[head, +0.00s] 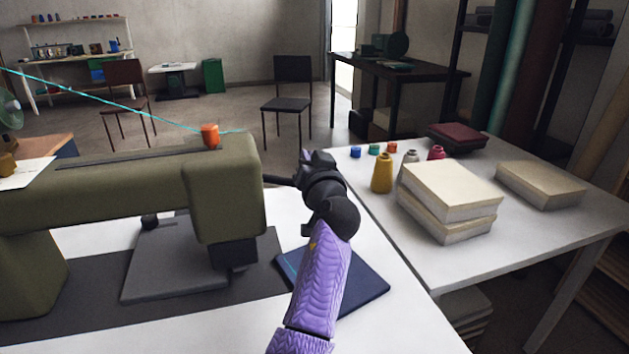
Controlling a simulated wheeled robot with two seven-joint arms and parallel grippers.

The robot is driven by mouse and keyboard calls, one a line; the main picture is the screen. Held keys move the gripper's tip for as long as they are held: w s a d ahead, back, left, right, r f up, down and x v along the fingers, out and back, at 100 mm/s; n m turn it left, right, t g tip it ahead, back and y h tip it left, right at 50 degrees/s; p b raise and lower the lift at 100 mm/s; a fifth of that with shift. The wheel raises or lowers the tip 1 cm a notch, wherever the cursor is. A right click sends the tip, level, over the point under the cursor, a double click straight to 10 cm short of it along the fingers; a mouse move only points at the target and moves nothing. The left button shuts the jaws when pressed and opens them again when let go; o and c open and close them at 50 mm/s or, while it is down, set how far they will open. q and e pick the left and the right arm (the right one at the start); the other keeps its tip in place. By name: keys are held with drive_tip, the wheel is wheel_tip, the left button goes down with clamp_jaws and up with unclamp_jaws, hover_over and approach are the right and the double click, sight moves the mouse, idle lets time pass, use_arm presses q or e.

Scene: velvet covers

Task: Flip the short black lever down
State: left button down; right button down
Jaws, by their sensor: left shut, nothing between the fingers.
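The olive-green sewing machine (222,190) stands on the white table at the left, with its head end toward the middle. A short, thin black bar (279,180), which looks like the lever, sticks out to the right from the machine's head, roughly level. My left gripper (304,172) is at the bar's outer end, at the top of my purple arm. It is shut with nothing held. I cannot tell whether it touches the bar, as the wrist hides part of the fingers.
A dark blue folded cloth or book (358,283) lies on the table under my arm. An orange thread spool (210,135) sits on top of the machine. A second white table (470,257) at the right holds cream stacks (450,188) and a yellow cone (382,173).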

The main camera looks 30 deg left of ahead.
sight(282, 181)
use_arm(q)
drive_tip(key=shift+s+f, duration=0.4)
drive_tip(key=shift+f, duration=0.4)
drive_tip(key=shift+s+f, duration=0.35)
drive_tip(key=shift+f, duration=0.45)
use_arm(e)
drive_tip(key=shift+f, duration=0.15)
use_arm(q)
drive_tip(key=shift+s+a+f+m, duration=0.1)
drive_tip(key=shift+s+f+m, duration=0.05)
drive_tip(key=shift+f+m, duration=1)
use_arm(e)
drive_tip(key=shift+f, duration=0.15)
use_arm(q)
drive_tip(key=shift+r, duration=0.2)
